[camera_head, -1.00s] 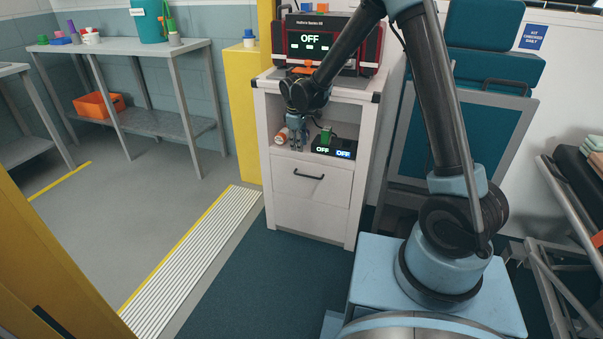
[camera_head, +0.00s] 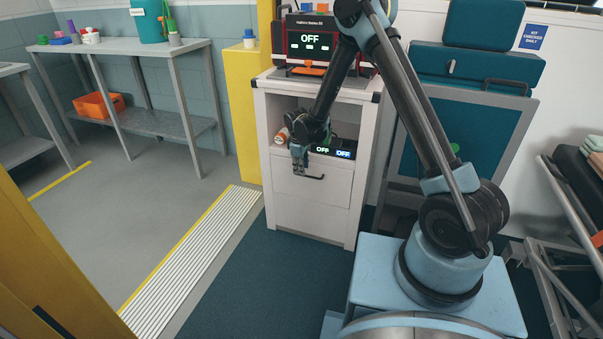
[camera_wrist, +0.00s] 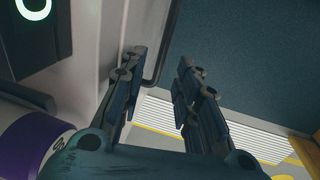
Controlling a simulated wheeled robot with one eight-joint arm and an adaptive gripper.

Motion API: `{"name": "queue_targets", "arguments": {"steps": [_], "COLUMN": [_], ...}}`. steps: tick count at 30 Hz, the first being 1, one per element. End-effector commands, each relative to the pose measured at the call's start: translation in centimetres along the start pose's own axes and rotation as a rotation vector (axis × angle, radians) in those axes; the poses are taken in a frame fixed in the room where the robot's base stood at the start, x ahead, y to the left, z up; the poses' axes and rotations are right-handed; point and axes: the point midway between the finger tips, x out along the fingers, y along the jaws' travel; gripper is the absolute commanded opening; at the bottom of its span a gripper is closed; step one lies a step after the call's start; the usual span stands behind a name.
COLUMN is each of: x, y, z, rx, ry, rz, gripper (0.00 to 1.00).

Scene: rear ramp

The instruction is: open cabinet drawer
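The white cabinet (camera_head: 310,221) has a drawer (camera_head: 333,187) below its open shelf. The drawer front looks flush with the cabinet, so it appears shut. Its dark bar handle (camera_head: 315,177) runs across the front, and my gripper hides the left end. My gripper (camera_head: 298,172) points down at the left part of the handle. In the wrist view, the fingers of my gripper (camera_wrist: 160,58) are apart with nothing between the pads. The handle (camera_wrist: 154,76) shows as a dark curved bar in the gap, close to the left finger. I cannot tell whether they touch.
A red-framed machine (camera_head: 318,40) stands on top. A yellow cabinet (camera_head: 243,115) is at left. The floor (camera_head: 250,270) in front is clear.

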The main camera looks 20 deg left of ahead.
Motion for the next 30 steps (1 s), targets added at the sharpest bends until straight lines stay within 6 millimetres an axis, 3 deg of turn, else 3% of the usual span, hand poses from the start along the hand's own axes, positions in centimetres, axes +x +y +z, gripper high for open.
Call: {"name": "queue_targets", "arguments": {"steps": [9,20,24,30], "x": [2.8,3.1,3.1,3.1], "y": [0.0,0.0,0.0,0.0], "z": [0.0,0.0,0.0,-0.3], "rx": [0.000,0.000,0.000,0.000], "ry": [0.000,0.000,0.000,0.000], "rz": [0.000,0.000,0.000,0.000], "gripper": [0.30,0.30,0.03,0.00]}}
